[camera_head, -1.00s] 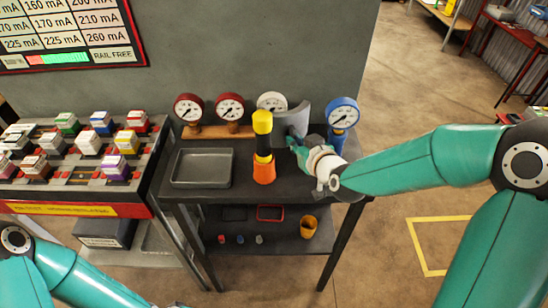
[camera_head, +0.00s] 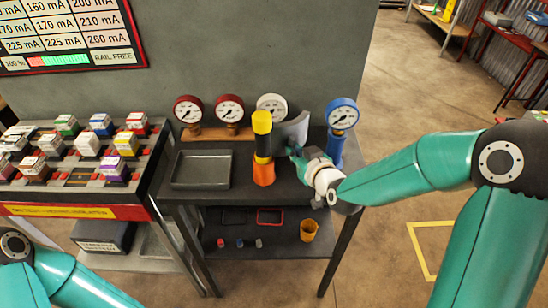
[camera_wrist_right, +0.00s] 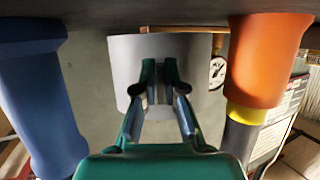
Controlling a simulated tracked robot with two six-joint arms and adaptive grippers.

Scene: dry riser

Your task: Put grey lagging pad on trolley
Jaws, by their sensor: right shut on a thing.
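The grey lagging pad (camera_head: 296,128) is a curved grey plate, upright at the back of the dark two-tier trolley (camera_head: 284,188), in front of the white gauge. In the right wrist view the pad (camera_wrist_right: 190,48) is straight ahead, between the blue and orange things. My right gripper (camera_head: 297,154) is shut on the pad; its fingers (camera_wrist_right: 160,88) meet the pad's edge in the wrist view. Whether the pad touches the trolley top I cannot tell. My left arm shows at the lower left, its gripper out of view.
A blue gauge (camera_head: 342,116) stands close right of the pad; a yellow-black-orange torch-like thing (camera_head: 263,150) stands close left. Two red gauges (camera_head: 229,108) are behind. A grey tray (camera_head: 201,185) lies left. The lower shelf holds an orange cup (camera_head: 308,230).

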